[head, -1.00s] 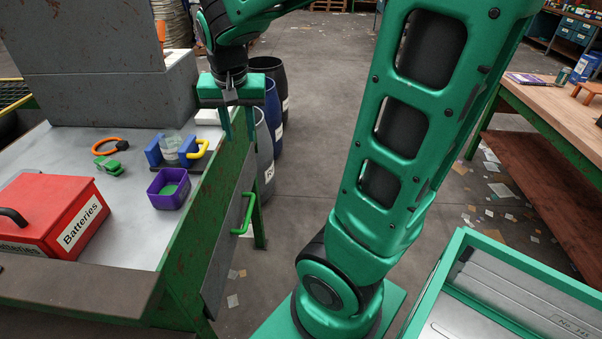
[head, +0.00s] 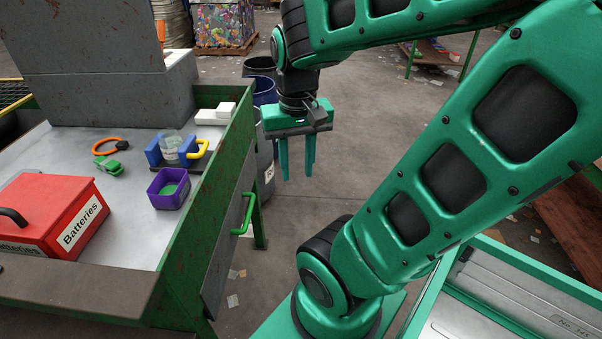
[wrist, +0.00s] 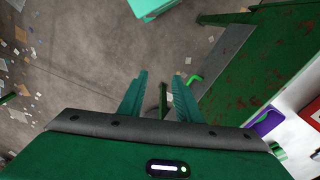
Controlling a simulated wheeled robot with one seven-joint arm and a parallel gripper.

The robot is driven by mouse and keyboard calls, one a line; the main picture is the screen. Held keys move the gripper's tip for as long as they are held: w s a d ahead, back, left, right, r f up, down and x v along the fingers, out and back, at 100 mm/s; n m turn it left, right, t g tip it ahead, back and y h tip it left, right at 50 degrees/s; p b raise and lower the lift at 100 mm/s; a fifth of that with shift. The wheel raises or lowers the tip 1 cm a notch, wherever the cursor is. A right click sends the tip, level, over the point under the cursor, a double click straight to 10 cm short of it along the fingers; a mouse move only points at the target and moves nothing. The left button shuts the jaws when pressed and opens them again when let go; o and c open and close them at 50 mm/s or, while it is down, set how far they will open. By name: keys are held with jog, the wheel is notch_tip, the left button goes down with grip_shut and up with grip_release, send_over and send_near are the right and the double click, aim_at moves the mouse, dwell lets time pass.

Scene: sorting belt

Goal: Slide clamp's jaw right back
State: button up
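The clamp (head: 154,152) stands on the grey table top in the head view. It has blue jaws and a yellow handle (head: 203,149) on its right side. A clear jar-like object (head: 171,146) sits between the jaws; whether both jaws touch it I cannot tell. My gripper (head: 298,172) hangs to the right of the table, past its green edge, with fingers pointing down. Its fingers are apart and empty, as the wrist view (wrist: 160,82) also shows. The clamp is not visible in the wrist view.
A purple bin (head: 168,190) stands just in front of the clamp. A green clip-like object (head: 109,166) and an orange ring (head: 106,146) lie left of it. White blocks (head: 215,114) lie behind, and a red batteries box (head: 45,215) stands front left. Barrels stand beyond the table.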

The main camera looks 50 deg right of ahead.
jog(key=shift+s+a+f+n, duration=0.1)
jog(key=shift+s+f+n, duration=0.05)
jog(key=shift+s, duration=0.55)
jog(key=shift+s+a+f+n, duration=0.1)
jog(key=shift+s+f+n, duration=0.05)
jog(key=shift+s, duration=0.5)
jog(key=m+t+h, duration=0.2)
jog(key=m+t, duration=0.2)
send_near(204, 145)
jog(key=x, duration=0.7)
jog(key=shift+w+f, duration=0.1)
jog(key=shift+f, duration=0.25)
grip_shut()
